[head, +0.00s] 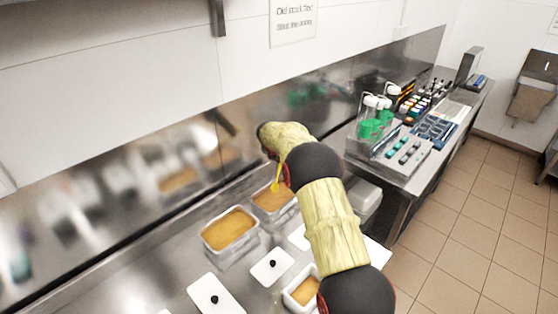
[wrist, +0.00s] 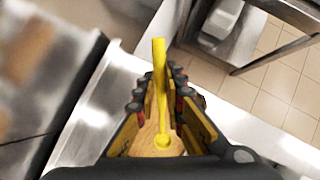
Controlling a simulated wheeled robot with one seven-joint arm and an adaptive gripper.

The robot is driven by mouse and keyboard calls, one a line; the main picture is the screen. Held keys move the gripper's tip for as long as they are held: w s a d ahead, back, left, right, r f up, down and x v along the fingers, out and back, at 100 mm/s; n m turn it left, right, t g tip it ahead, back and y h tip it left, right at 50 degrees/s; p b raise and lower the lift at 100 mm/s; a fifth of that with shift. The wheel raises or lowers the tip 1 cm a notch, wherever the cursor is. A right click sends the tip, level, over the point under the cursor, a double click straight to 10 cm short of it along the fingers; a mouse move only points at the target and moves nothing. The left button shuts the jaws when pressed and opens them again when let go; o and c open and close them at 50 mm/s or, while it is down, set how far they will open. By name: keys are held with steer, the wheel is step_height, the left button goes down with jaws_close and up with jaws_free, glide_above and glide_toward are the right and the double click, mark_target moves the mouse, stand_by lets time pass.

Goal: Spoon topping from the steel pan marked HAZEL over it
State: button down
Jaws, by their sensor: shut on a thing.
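My gripper (wrist: 158,90) is shut on a yellow spoon (wrist: 160,65). The spoon's rounded end is low in the wrist view, over a tan surface between the fingers. In the head view the spoon (head: 275,183) hangs beside my arm, above or in the back steel pan (head: 256,206) of brown topping; I cannot tell whether it touches. The fingers are mostly hidden by my arm there. A larger steel pan (head: 205,241) of brown topping is just left of it, and a smaller one (head: 287,302) is nearer, partly behind my arm. No HAZEL mark is readable.
White lids with black knobs lie on the steel counter, one in the middle (head: 262,272) and one nearer (head: 205,287). A steel backsplash (head: 110,215) runs behind. To the right is a counter with green-filled clear containers (head: 368,128) and trays. Tiled floor lies beyond.

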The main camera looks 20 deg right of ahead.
mark_target(276, 182)
steer(key=shift+w+d+f+b, duration=0.15)
steer(key=shift+f+b, duration=0.85)
steer(key=shift+f, duration=0.2)
steer(key=s+a+f+b, duration=0.1)
steer(key=s+b, duration=0.1)
steer(key=b, duration=0.2)
steer(key=s+a+f+b, duration=0.2)
steer(key=b, duration=0.2)
steer(key=s+a+f+b, duration=0.1)
steer(key=s+f+b, duration=0.1)
steer(key=b, duration=0.2)
steer(key=shift+a+b, duration=0.3)
steer(key=shift+a, duration=0.05)
steer(key=shift+s+r+p, duration=0.1)
steer(key=shift+r+p, duration=0.15)
steer(key=shift+p, duration=0.55)
steer(key=shift+w, duration=0.2)
steer(key=p, duration=0.6)
steer(key=shift+w+d+f+g+y, duration=0.2)
steer(key=shift+d+f+g+y, duration=0.1)
steer(key=shift+g+y, duration=0.1)
steer(key=r+p, duration=0.1)
steer(key=p, duration=0.1)
steer(key=w+r+p, duration=0.1)
steer(key=r+p, duration=0.1)
steer(key=d+r+p, duration=0.1)
steer(key=r+p, duration=0.1)
steer(key=shift+w, duration=0.2)
steer(key=shift+p, duration=0.55)
